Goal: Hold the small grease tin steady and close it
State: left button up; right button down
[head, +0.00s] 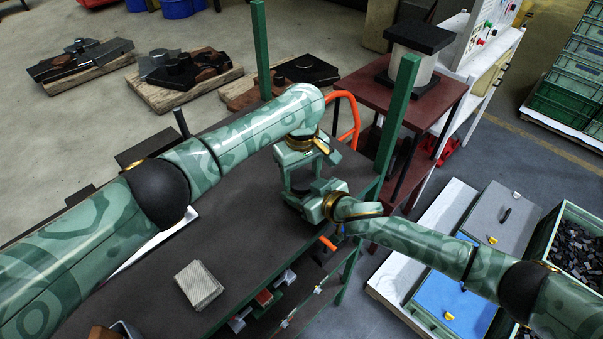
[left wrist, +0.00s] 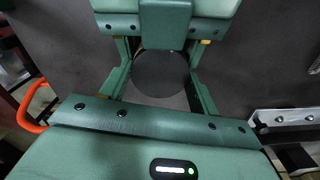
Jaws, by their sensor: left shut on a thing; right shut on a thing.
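In the left wrist view, a dark round top (left wrist: 160,78), which I take to be the grease tin with its lid, sits between green gripper fingers. My left gripper (head: 298,178) reaches down from the left arm in the head view and is shut on the tin. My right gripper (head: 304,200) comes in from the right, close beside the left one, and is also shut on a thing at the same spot. Between the grippers the head view hides most of the tin. Whether the lid is fully seated cannot be told.
The dark bench top (head: 245,240) is mostly clear, with a pale stack (head: 198,285) near its front. Green posts stand at its far side, one (head: 398,115) close to my grippers. An orange hoop (head: 347,115) rises behind them. A dark red stand (head: 405,95) lies beyond.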

aim_at(301, 179)
pick_arm(q)
jog(key=o, duration=1.1)
jog(key=shift+r, duration=2.25)
jog(key=shift+c, duration=0.4)
jog(key=shift+r+n, duration=1.4)
jog(key=shift+r, duration=0.35)
